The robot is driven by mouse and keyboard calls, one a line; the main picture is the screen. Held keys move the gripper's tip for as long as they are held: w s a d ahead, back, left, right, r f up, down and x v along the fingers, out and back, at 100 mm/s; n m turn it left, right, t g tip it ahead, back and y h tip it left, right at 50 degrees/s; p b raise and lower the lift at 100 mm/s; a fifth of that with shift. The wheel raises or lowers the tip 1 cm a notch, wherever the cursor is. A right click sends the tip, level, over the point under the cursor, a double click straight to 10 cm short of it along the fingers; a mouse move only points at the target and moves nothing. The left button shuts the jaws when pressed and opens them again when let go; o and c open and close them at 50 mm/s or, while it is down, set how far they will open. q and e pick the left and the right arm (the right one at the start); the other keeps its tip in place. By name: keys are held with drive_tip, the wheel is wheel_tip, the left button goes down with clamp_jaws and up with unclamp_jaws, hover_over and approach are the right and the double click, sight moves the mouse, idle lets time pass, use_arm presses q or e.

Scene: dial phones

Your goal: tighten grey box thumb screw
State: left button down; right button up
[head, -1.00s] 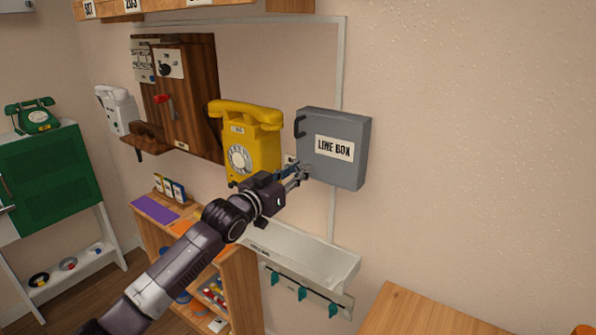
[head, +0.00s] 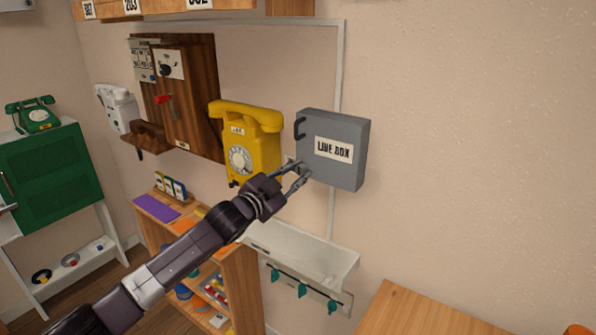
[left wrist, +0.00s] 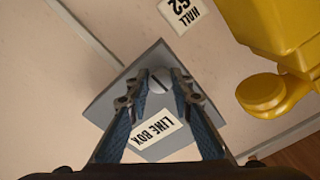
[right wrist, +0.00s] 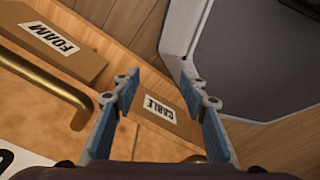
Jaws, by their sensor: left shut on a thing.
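The grey line box (head: 348,172) is fixed to the wall with its door shut, right of the yellow phone. Its thumb screw (left wrist: 157,86), a pale round head with a slot, shows between my left fingertips in the left wrist view, where the box (left wrist: 105,103) lies behind it. My left gripper (head: 303,174) reaches the box's lower left corner and is shut on the thumb screw; the fingers partly hide the screw in the head view. My right gripper (right wrist: 158,88) is open and empty, away from the box; it is not in the head view.
The yellow dial phone (head: 249,150) hangs close to the left of the box. Below are a pale shelf (head: 310,262) with green hooks and a wooden shelf unit (head: 245,285). The wall right of the box is bare.

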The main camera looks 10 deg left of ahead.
use_arm(q)
drive_tip(key=shift+f, duration=0.1)
idle(0.3)
drive_tip(key=c, duration=1.7)
unclamp_jaws()
drive_tip(key=v, duration=1.2)
drive_tip(key=shift+f, duration=0.1)
